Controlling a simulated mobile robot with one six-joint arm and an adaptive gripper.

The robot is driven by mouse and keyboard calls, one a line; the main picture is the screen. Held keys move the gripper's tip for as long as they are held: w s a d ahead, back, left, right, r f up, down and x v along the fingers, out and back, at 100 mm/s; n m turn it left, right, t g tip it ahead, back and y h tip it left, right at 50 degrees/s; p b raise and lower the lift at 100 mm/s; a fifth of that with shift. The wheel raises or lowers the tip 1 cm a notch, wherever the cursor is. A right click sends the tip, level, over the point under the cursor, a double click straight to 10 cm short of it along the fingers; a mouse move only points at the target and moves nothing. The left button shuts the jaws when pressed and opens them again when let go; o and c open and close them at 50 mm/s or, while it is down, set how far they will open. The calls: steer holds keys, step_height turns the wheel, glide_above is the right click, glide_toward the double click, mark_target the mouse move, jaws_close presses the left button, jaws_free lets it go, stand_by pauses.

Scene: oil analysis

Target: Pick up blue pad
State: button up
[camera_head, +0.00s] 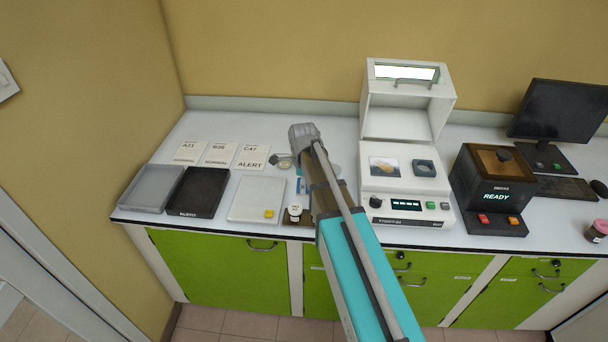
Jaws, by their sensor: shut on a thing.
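My gripper (303,137) is at the far end of my arm, above the middle-left of the bench. My own arm covers most of it and the fingertips are hidden. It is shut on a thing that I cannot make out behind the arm. A small blue and white patch (301,185) shows just left of my arm, partly covered. I cannot tell whether this is the blue pad, or whether it is held or lying on the bench. No other blue pad shows clearly.
A white tray (247,202) bears a yellow block (269,213). A small jar (295,211) stands close to my arm. Left are a black tray (199,190), a grey tray (151,187) and label cards (220,154). A white instrument (403,190) and a black "READY" unit (494,190) stand right.

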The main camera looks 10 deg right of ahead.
steer(key=shift+s+r, duration=0.2)
steer(key=shift+s, duration=0.3)
steer(key=shift+s+r, duration=0.2)
steer(key=shift+s, duration=0.25)
steer(key=o, duration=0.4)
steer(key=shift+c, duration=1.8)
